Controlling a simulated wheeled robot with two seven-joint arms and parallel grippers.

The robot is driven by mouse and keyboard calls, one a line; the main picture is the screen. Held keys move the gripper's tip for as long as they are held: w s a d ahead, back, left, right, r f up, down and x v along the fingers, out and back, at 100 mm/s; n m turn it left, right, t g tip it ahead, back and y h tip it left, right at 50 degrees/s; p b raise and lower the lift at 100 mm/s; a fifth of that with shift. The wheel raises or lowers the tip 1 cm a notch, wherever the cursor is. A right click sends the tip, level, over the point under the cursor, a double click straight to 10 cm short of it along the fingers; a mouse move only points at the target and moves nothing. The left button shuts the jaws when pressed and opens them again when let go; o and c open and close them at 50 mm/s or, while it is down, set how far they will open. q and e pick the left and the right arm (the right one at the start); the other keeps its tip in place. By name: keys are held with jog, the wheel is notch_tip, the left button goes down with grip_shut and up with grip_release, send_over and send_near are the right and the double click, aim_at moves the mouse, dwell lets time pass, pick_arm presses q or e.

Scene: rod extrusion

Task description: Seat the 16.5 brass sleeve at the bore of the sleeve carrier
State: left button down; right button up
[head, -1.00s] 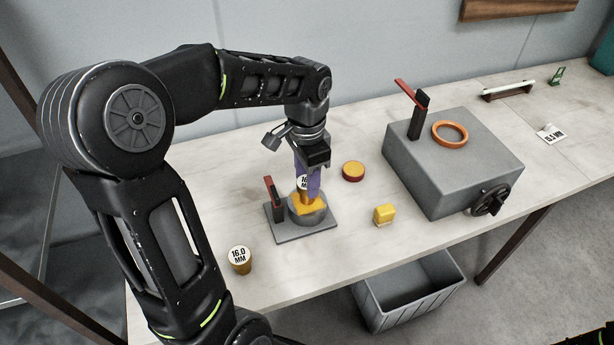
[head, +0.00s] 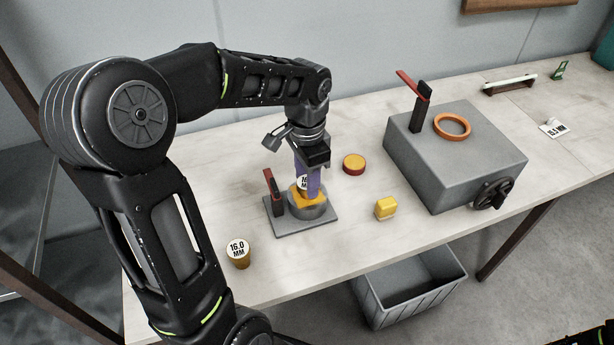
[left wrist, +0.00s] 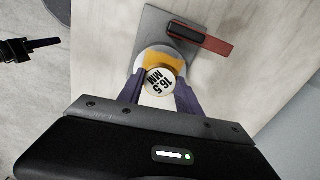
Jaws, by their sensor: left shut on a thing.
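The 16.5 brass sleeve shows its white "16.5 MM" top (left wrist: 160,81) between my left gripper's purple fingers in the left wrist view. My left gripper (head: 307,184) is shut on it, pointing down over the sleeve carrier. The sleeve carrier (head: 318,212) is a round grey cup with an orange-yellow inside, on a grey plate (head: 290,231) with a red-handled clamp (head: 270,185) at its left. The sleeve is at the carrier's opening; its lower end and the bore are hidden, so its depth cannot be told.
A 16.0 MM sleeve (head: 238,255) stands near the table's front left. A red-rimmed yellow disc (head: 354,164) and a yellow block (head: 385,208) lie right of the carrier. A grey machine box (head: 455,165) with an orange ring (head: 452,127) stands further right. A grey bin (head: 410,290) is below the table edge.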

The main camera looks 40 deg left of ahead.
pick_arm(q)
jog(key=shift+f+b, duration=0.65)
jog(key=shift+f, duration=0.35)
jog(key=c, duration=0.7)
grip_release()
notch_tip(320, 180, up, 8)
jog(key=shift+f, duration=0.1)
dwell(0.5)
